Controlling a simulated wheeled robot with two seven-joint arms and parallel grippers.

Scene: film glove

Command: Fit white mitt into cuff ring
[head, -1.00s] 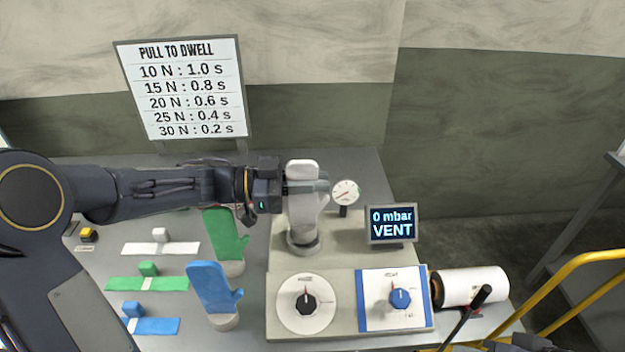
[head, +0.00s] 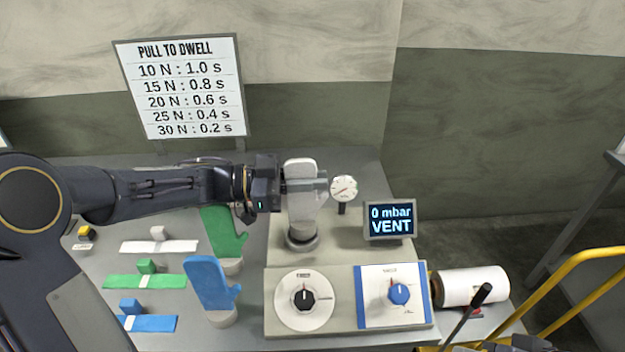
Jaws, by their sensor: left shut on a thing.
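The white mitt (head: 300,212) stands upright over the cuff ring (head: 302,241), a grey ring on the beige console. Its lower end meets the ring in the picture; I cannot tell how deep it sits. My left gripper (head: 304,186) comes in from the left and is shut on the mitt's upper part, hiding some of it. My right gripper does not show clearly enough to be made out.
A green mitt (head: 224,238) and a blue mitt (head: 209,284) stand left of the console. A gauge (head: 344,188) and a screen reading 0 mbar VENT (head: 391,220) are close on the right. Black (head: 303,298) and blue (head: 398,293) knobs are in front. A white roll (head: 473,286) lies at right.

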